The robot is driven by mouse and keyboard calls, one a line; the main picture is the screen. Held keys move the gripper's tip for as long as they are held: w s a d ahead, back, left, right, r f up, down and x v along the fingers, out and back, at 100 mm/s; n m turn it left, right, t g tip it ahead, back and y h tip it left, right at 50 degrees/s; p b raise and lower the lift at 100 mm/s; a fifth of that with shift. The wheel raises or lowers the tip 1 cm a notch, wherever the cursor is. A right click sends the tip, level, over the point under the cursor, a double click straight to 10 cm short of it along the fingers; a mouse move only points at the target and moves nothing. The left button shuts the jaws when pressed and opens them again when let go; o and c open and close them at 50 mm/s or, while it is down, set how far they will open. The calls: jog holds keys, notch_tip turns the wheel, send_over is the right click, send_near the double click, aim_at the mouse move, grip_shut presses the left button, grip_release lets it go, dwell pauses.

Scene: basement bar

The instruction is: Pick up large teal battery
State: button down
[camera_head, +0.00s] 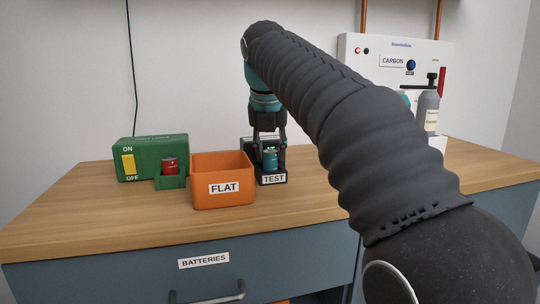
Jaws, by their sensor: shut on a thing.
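The large teal battery (270,159) stands upright at the black tester labelled TEST (273,180) on the wooden counter. My gripper (269,150) reaches straight down over it and is shut on the battery, with a dark finger on each side. A small green light shows just above the battery. The battery's underside and back are hidden, so I cannot tell whether it touches the tester's floor.
An orange bin labelled FLAT (222,170) stands directly left of the tester. Further left is a green ON/OFF box (140,155) with a red battery (169,165) in its holder. A white CARBON machine (385,60) and grey bottle (427,110) stand right, partly behind my arm.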

aim_at(271, 149)
notch_tip(271, 149, up, 4)
jog(key=shift+d+p, duration=0.1)
jog(key=shift+p, duration=0.7)
jog(key=s+d+r, duration=0.3)
jog(key=d+r, duration=0.3)
jog(key=d, duration=0.5)
jog(key=shift+r, duration=0.15)
